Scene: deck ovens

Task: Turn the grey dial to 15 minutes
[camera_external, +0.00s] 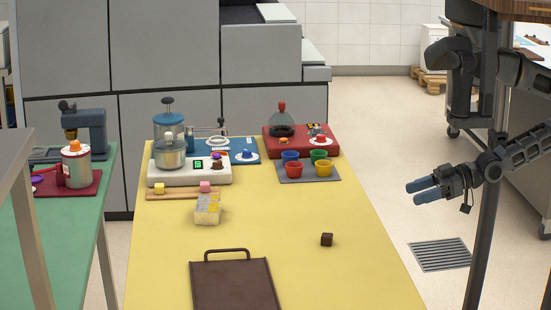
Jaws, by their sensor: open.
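I cannot make out a clearly grey dial at this size. Several small dials show at the back of the yellow table (365,230). A red-capped one (320,139) is on the red unit (288,152), a small one (247,155) is on the blue unit (219,145), and a purple-topped one (219,156) is on the white unit (163,181). Their markings are too small to read. My gripper (422,190) is open and empty, right of the table and above the floor, pointing left. It is well apart from all the units.
Coloured cups (323,169) stand on a grey mat before the red unit. A green table (70,235) is at left. The table's right side is largely clear.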

